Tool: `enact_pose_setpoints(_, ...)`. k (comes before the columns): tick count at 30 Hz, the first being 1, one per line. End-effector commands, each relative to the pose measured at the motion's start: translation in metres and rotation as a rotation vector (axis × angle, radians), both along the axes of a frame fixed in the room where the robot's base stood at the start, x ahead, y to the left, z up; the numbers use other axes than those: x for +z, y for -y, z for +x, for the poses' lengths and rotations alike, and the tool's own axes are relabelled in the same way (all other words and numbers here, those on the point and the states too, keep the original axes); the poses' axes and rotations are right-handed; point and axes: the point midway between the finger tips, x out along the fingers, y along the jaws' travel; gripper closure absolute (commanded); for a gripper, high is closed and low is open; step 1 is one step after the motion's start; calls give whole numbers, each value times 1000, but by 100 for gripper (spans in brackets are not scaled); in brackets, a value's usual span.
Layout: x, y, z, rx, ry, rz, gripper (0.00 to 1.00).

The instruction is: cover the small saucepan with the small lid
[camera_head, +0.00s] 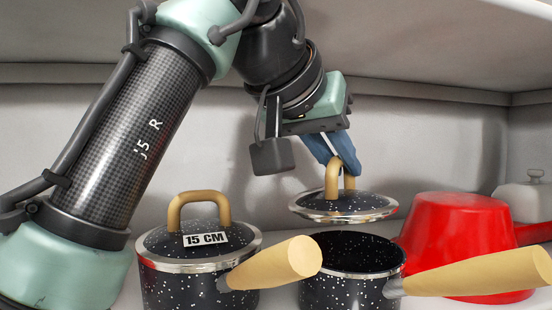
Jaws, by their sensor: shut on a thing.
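My gripper (340,165), with blue fingers, is shut on the tan loop handle of a small speckled black lid (345,205). The lid has a steel rim and hangs nearly level above an open speckled black saucepan (350,285). A gap shows between the lid and the pan's rim, so they are apart. The lid sits slightly left of the pan's centre. The pan's tan handle (480,272) points right. Beside it on the left stands another speckled saucepan (190,293), covered by a lid (165,240) with a "15 CM" label.
A red pan (458,235) lies upside down at the right, behind the open pan's handle. A pale lidded object (527,198) stands at the far right. The left pan's tan handle (275,263) reaches toward the open pan. A shelf board runs overhead.

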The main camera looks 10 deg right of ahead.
Motion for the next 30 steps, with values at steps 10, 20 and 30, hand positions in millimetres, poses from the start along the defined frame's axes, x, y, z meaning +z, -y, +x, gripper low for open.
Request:
enact_pose_setpoints(10, -16, 0, 0, 0, 1, -1, 100)
enact_pose_setpoints(20, -41, 1, -1, -2, 1, -2, 100)
enact_pose_setpoints(30, -42, 1, -1, -1, 2, -1, 100)
